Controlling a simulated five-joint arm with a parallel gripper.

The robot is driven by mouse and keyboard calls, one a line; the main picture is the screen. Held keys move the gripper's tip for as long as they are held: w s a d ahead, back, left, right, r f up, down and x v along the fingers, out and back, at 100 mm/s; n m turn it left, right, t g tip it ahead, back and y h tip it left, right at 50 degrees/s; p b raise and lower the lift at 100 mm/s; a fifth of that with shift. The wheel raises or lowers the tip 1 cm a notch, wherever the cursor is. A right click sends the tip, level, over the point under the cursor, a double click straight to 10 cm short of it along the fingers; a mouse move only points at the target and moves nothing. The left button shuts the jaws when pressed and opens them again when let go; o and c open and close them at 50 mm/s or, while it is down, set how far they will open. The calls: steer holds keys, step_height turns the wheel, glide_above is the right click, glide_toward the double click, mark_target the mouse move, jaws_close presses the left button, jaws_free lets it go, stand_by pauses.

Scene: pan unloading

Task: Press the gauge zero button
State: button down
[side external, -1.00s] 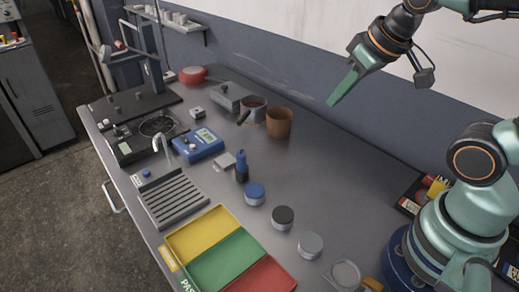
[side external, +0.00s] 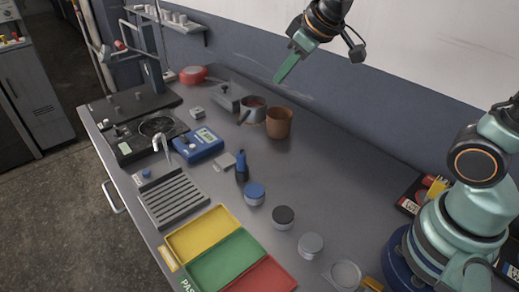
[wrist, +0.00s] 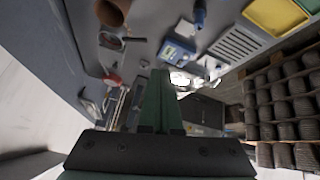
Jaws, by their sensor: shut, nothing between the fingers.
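A blue instrument (side external: 198,144) with a small pale display sits on the bench left of centre; it also shows in the wrist view (wrist: 177,50). It looks like the gauge, but I cannot make out which of its details is the zero button. My gripper (side external: 278,79) is high above the back of the bench, behind and to the right of the instrument and well apart from it. Its green fingers (wrist: 161,75) are shut and empty, pointing down and to the left in the side view.
A brown cup (side external: 279,123) and a small pan (side external: 252,110) stand below my gripper. A blue bottle (side external: 242,170), a slatted tray (side external: 175,200) with a tap, and a black burner unit (side external: 130,146) surround the instrument. Coloured trays (side external: 225,262) lie in front. Air above the bench is clear.

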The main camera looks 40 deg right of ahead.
steer(key=w+a+f+n, duration=0.2)
steer(key=w+a, duration=0.1)
steer(key=w, duration=0.3)
steer(key=w+a+f+n, duration=0.2)
steer(key=w, duration=0.3)
steer(key=n+t+y, duration=0.2)
steer(key=n, duration=0.2)
glide_above(193, 147)
step_height(193, 147, down, 8)
steer(key=shift+s+d+f, duration=0.2)
steer(key=shift+d, duration=0.15)
steer(key=shift+f, duration=4.4)
steer(key=shift+f, duration=0.15)
steer(key=shift+d+f, duration=0.1)
steer(key=shift+f, duration=0.15)
